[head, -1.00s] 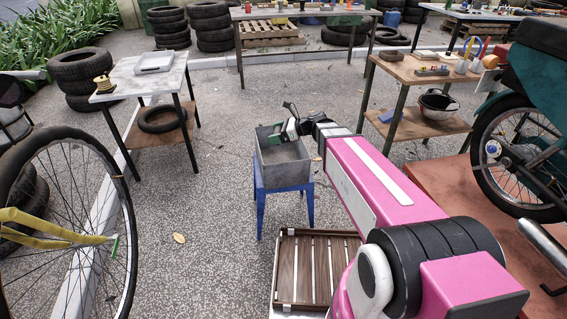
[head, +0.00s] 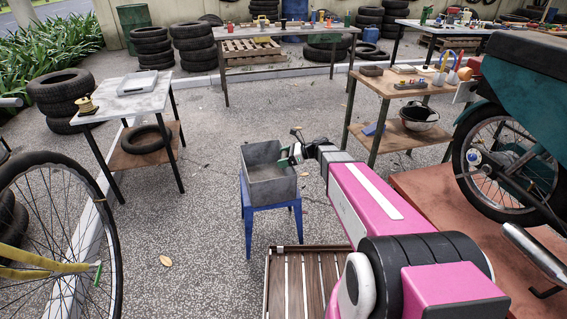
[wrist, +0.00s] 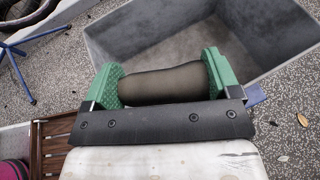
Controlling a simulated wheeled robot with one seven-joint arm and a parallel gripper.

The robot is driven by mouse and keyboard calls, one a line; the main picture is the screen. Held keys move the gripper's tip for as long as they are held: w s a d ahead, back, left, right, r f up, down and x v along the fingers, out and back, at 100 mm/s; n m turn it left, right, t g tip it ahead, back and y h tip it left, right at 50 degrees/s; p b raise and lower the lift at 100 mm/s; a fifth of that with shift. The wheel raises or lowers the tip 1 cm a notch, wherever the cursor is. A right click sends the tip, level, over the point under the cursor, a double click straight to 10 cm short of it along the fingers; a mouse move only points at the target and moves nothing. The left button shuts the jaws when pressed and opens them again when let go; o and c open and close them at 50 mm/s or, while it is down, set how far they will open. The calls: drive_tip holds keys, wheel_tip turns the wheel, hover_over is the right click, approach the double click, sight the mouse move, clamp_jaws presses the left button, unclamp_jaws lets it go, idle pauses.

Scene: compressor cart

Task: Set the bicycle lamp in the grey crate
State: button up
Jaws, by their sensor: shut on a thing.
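The grey crate (head: 272,191) stands open on a small blue stool in the middle of the head view. Its inner wall also shows in the wrist view (wrist: 265,32), and the part of its floor in sight is bare. My gripper (head: 292,154) is at the crate's right rim in the head view. In the wrist view my gripper (wrist: 162,80) has its green pads shut on a dark olive, rounded cylinder, which I take as the bicycle lamp (wrist: 160,85). The lamp shows in front of the crate's near edge there; its height above the rim I cannot tell.
The blue stool (head: 272,212) holds the crate. A slatted wooden crate (head: 305,280) lies in front of it. A white-topped table (head: 135,103) stands left, a wooden bench (head: 395,84) right, and a motorcycle (head: 515,150) far right. Paving left of the stool is free.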

drive_tip(key=shift+f, duration=1.2)
drive_tip(key=shift+f, duration=0.3)
drive_tip(key=o, duration=0.8)
drive_tip(key=shift+r, duration=0.1)
